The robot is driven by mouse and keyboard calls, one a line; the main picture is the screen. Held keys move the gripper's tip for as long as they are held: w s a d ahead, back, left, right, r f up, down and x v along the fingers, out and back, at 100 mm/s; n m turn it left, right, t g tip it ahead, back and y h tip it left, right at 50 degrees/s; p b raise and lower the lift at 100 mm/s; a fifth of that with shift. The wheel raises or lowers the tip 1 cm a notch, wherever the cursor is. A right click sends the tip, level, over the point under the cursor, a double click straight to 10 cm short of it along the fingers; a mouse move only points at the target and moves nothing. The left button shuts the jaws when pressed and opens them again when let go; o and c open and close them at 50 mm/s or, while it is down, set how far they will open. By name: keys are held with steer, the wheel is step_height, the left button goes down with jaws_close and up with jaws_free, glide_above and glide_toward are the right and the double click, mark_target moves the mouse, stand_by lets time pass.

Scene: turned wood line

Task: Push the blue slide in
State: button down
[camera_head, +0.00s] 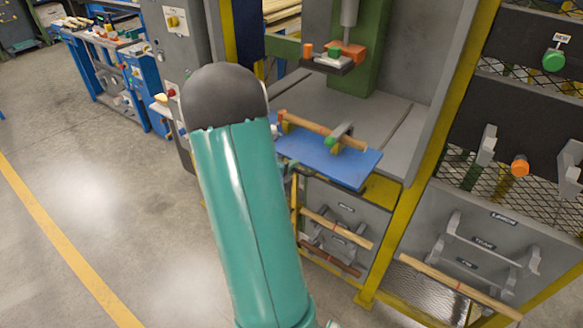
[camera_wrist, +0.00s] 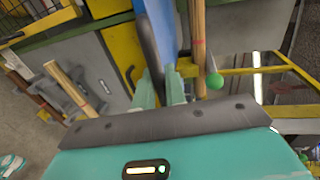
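The blue slide (camera_head: 352,176) is a flat plate that sticks out from the front of the grey and green press. A wooden rod (camera_head: 320,129) lies across it, and a green-ended lever (camera_head: 338,133) stands at the rod. In the wrist view the blue slide (camera_wrist: 166,22) runs up from between my fingertips, beside a dark curved bar (camera_wrist: 150,48). My gripper (camera_wrist: 161,92) has its two pale fingers at the slide's near edge, with the bar's end between them. Whether they grip it is unclear. In the head view my arm hides most of the gripper.
Below the slide is a grey drawer front (camera_head: 345,213) with wooden bars on brackets. A yellow post (camera_head: 405,225) and a labelled rack with knobs (camera_head: 520,168) stand to the right. Blue workbenches (camera_head: 125,70) are at the back left. The floor (camera_head: 110,205) at left is clear.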

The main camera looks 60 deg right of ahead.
steer(key=shift+d, duration=0.1)
steer(key=r+x, duration=0.1)
steer(key=x, duration=0.5)
steer(key=r+x, duration=0.1)
steer(key=x, duration=0.5)
steer(key=r+x, duration=0.2)
steer(key=x, duration=0.5)
steer(key=shift+d, duration=0.45)
steer(key=c, duration=1.7)
jaws_free()
steer(key=shift+o, duration=0.7)
steer(key=shift+a, duration=0.15)
steer(key=f+v, duration=0.1)
steer(key=v, duration=0.5)
steer(key=f+v, duration=0.1)
steer(key=v, duration=0.5)
steer(key=a+f+v, duration=0.1)
steer(key=f+v, duration=0.1)
steer(key=v, duration=1.7)
